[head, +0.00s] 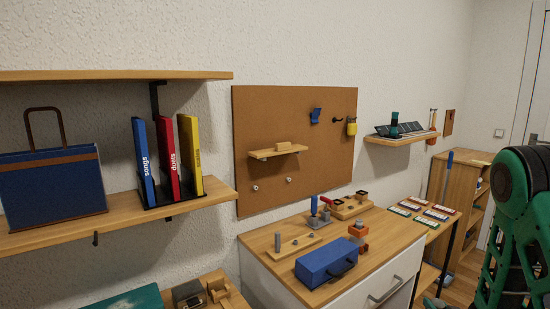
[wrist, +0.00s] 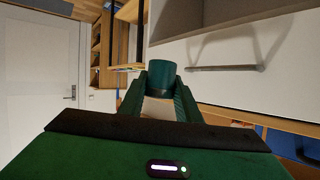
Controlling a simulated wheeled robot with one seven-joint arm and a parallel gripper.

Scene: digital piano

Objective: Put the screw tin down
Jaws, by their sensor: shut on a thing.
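In the wrist view my gripper (wrist: 160,98) reaches away from the camera, with its green fingers shut on a small, round, dark teal thing, which I take to be the screw tin (wrist: 161,73). It is held at the fingertips, in front of a white drawer front (wrist: 225,50) with a bar handle. I see no surface touching it from below, and its lower part is hidden by the fingers.
The wooden-topped dresser (head: 388,248) carries a blue toolbox (head: 326,262), an orange-and-grey piece (head: 358,233) and several small fixtures. Several cards (head: 420,216) lie on the table to its right. A shelf (head: 130,213) with books is at left. A door (wrist: 35,85) shows in the wrist view.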

